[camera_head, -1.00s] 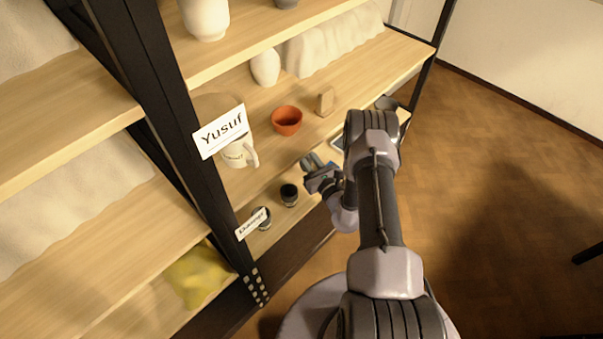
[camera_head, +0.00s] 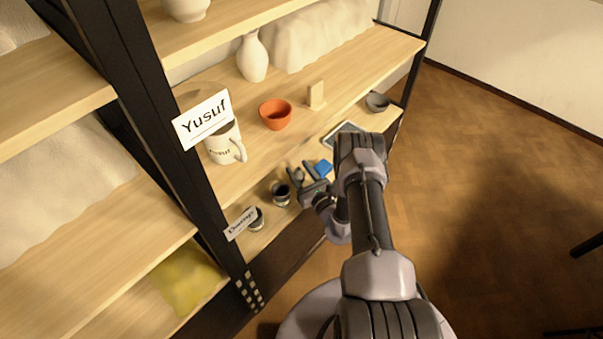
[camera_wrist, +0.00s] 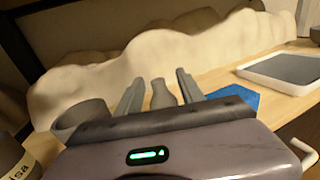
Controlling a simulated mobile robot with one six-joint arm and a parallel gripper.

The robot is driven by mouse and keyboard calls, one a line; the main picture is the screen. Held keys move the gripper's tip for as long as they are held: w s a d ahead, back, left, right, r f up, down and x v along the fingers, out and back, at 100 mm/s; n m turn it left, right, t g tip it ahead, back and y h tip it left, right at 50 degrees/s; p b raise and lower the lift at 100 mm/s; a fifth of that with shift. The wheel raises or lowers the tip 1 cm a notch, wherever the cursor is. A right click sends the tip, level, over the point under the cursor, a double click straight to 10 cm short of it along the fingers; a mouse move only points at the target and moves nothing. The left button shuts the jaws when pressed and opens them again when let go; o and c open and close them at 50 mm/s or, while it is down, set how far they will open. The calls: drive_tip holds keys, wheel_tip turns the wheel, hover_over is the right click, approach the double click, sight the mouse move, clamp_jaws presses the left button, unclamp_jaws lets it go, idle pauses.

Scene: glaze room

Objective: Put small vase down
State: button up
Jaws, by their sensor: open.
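A small grey vase (camera_wrist: 159,97) with a narrow neck is between the two fingers of my gripper (camera_wrist: 158,90) in the wrist view. The fingers are open on either side of it. In the head view my gripper (camera_head: 301,175) reaches over the lower shelf (camera_head: 268,240), and the vase (camera_head: 298,175) shows as a small grey shape between the fingers. The vase looks upright; its foot is hidden behind my gripper in the wrist view.
A dark cup (camera_head: 281,193) is left of my gripper, and a blue block (camera_head: 323,167) is right of it. A tablet-like tray (camera_head: 345,130) and a grey bowl (camera_head: 377,102) lie further right. Above are a mug (camera_head: 226,146), an orange bowl (camera_head: 275,114) and a white vase (camera_head: 252,58).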

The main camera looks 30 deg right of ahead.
drive_tip(key=s+p, duration=0.5)
drive_tip(key=s, duration=0.6)
drive_tip(key=shift+s+d, duration=0.2)
drive_tip(key=shift+s, duration=0.2)
